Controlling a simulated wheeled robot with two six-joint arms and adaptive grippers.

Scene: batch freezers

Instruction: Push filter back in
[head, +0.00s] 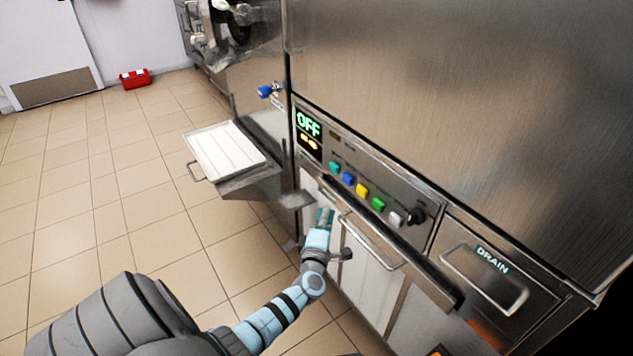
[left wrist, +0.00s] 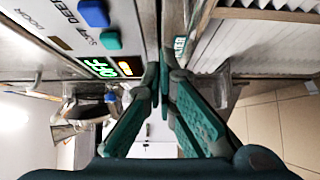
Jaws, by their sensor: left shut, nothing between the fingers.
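My left gripper (head: 324,218) is shut and empty, at the front of the freezer just below the left end of its control panel. In the left wrist view its green fingers (left wrist: 158,88) meet at the tips. In the head view a whitish panel (head: 368,268), likely the filter's face, sits below the control panel, partly hidden by my gripper. How far the filter stands out is unclear. My right gripper is not in view.
A metal handle bar (head: 370,243) runs below the control panel (head: 365,185) with its coloured buttons. A drawer marked DRAIN (head: 488,270) is to the right. A white tray (head: 225,150) juts out at the left.

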